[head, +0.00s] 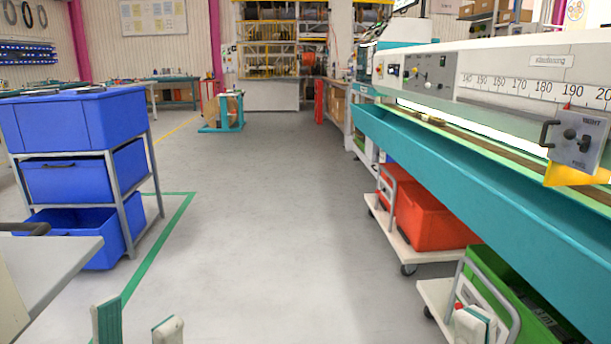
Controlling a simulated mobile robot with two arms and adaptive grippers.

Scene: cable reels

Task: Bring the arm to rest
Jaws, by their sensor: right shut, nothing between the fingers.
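My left gripper (138,325) shows at the bottom edge of the head view, left of the middle. Its two pale, green-sided fingertips stand apart with only grey floor between them, so it is open and empty. My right gripper (474,325) shows at the bottom right, in front of a low trolley with a green crate (530,305). Its fingertips are together and hold nothing that I can see. The arms behind both grippers are out of view below the frame.
A long teal measuring machine (450,165) runs along the right, with trolleys and a red crate (428,222) beneath. A rack of blue bins (85,180) and a grey tabletop (45,265) stand left. The middle floor is clear back to the reel shelves (270,50).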

